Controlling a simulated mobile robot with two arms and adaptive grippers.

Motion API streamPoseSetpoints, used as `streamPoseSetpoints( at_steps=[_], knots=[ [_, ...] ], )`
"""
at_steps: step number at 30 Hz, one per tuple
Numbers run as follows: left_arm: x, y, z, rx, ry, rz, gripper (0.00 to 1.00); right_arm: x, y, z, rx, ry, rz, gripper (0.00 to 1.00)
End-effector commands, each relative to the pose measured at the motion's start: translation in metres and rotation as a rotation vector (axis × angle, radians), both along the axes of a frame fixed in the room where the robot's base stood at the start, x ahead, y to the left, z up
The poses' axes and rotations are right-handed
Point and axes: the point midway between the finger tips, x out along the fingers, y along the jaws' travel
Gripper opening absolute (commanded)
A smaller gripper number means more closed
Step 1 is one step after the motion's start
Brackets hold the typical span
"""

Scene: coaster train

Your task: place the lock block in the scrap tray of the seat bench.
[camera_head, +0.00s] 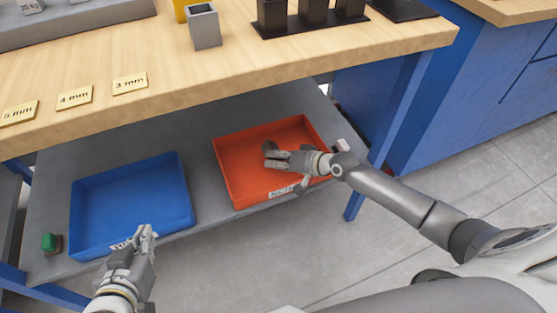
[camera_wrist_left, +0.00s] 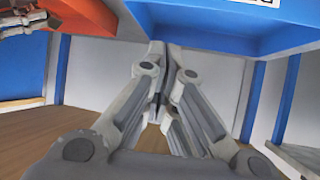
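The orange-red tray (camera_head: 233,182) stands on the grey lower shelf, with a label on its front that I cannot read clearly. My right gripper (camera_head: 271,155) is over this tray, low near its middle. A small grey shape shows at its fingertips; I cannot tell whether it is the lock block or part of the fingers, nor whether the fingers are open. My left gripper (camera_head: 147,233) is in front of the blue tray's front edge. In the left wrist view its fingers (camera_wrist_left: 158,80) are together with nothing visible between them. I cannot identify the lock block for sure.
The blue tray (camera_head: 130,200) is empty to the left on the shelf (camera_head: 50,190). A small green block (camera_head: 48,242) on a dark base stands left of it. The wooden bench top (camera_head: 190,75) overhangs the shelf, bearing a grey open box (camera_head: 204,27) and dark blocks.

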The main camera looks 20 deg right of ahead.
Motion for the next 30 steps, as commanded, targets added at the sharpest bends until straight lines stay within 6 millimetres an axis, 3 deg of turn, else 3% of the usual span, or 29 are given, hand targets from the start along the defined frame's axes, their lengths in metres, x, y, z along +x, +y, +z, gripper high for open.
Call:
streamPoseSetpoints(
  at_steps=[5, 17, 25, 30],
  knots=[
    [0.0, 0.0, -0.001, 0.0, 0.002, 0.0, 0.0, -0.003, 0.0, -0.005, -0.002, 0.01, 0.001, 0.53],
    [-0.002, 0.002, -0.002, 0.006, 0.019, 0.003, 0.0, -0.004, 0.001, -0.004, -0.003, 0.014, 0.002, 0.53],
    [-0.034, 0.015, -0.028, 0.053, 0.224, 0.019, 0.0, -0.003, 0.001, 0.01, -0.002, 0.01, 0.002, 0.53],
    [-0.061, 0.024, -0.044, 0.085, 0.371, 0.029, 0.0, -0.018, -0.011, 0.021, -0.003, 0.01, 0.001, 0.53]
  ],
)
